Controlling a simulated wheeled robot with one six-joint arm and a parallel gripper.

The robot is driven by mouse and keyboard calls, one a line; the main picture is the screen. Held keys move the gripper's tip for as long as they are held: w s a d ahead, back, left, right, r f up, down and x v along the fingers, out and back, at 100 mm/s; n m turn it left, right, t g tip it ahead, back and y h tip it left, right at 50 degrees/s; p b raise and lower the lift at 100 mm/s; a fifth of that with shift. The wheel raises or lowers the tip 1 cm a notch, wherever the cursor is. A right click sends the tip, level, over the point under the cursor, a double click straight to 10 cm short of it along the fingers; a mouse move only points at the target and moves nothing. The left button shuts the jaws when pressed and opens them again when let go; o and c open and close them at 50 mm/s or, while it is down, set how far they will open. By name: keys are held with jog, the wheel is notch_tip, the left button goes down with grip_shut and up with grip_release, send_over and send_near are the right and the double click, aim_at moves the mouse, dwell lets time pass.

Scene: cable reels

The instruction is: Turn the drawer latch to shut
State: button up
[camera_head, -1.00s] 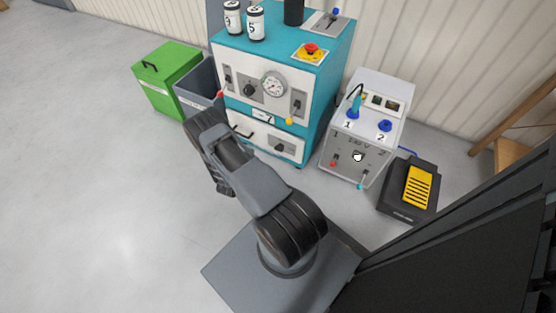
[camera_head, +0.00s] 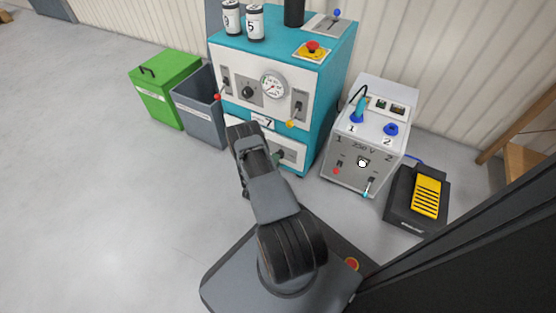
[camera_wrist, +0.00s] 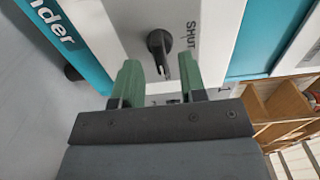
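The white drawer front (camera_head: 292,152) is low on the teal cabinet, and it also fills the top of the wrist view (camera_wrist: 110,20). Its black latch knob (camera_wrist: 158,42) has a narrow lever pointing down the wrist picture, toward my gripper. The word SHUT is printed to the right of the knob. My gripper (camera_wrist: 160,78) has green fingers, open and apart, one on each side of the lever's tip. No contact with the lever is clear. In the head view my gripper (camera_head: 278,156) is at the drawer's right part and hides the latch.
The teal cabinet (camera_head: 328,95) carries a gauge, levers and a red button. A grey bin (camera_head: 200,112) and a green box (camera_head: 165,85) stand left. A grey power unit (camera_head: 350,165) and a yellow pedal (camera_head: 426,195) stand right. Open floor lies at left.

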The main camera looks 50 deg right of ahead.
jog(key=shift+b+x, duration=0.35)
jog(key=shift+x, duration=1.05)
jog(key=shift+c, duration=0.2)
jog(key=c, duration=0.5)
jog(key=shift+c, duration=0.2)
